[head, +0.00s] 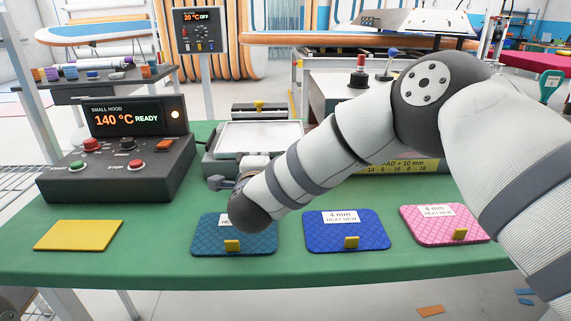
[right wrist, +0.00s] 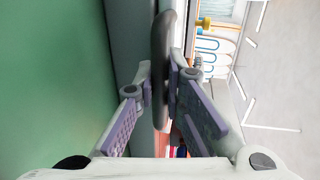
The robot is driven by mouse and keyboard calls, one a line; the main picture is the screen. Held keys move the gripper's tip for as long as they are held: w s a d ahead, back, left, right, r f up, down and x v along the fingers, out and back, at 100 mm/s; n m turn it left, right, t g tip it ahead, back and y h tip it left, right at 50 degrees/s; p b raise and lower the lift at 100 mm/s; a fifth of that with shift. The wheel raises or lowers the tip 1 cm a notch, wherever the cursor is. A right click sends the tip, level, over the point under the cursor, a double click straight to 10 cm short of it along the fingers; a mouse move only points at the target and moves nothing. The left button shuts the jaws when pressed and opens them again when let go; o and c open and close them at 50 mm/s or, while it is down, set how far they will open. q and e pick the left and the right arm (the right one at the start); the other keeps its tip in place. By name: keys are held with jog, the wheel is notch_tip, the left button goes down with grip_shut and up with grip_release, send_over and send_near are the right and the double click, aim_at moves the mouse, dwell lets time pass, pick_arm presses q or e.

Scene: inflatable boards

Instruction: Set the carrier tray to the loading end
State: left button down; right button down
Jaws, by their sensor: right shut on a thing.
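The carrier tray (head: 262,136), a flat pale metal plate in a grey frame, is at the middle back of the green table, beyond my right gripper. My right gripper (head: 226,181) reaches down from the right to the tray's near left side, and my arm hides part of it. In the right wrist view my right gripper (right wrist: 161,100) is shut on a dark rounded bar (right wrist: 162,60), which looks like a handle at the tray's front. How the bar joins the tray is hidden. My left gripper is not in view.
A control box (head: 120,150) reading "140 °C READY" stands at left. A yellow pad (head: 78,235) and teal (head: 205,240), blue (head: 346,231) and pink (head: 444,224) mats lie along the front. A grey machine (head: 335,92) stands behind my forearm. Green table (head: 160,262) shows between the mats.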

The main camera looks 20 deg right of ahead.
jog(key=shift+w+a, duration=0.15)
jog(key=shift+a, duration=0.6)
jog(key=c, duration=1.7)
grip_release()
jog(key=shift+w+a, duration=0.1)
jog(key=shift+a, duration=0.1)
jog(key=shift+o, duration=0.2)
jog(key=v, duration=1.2)
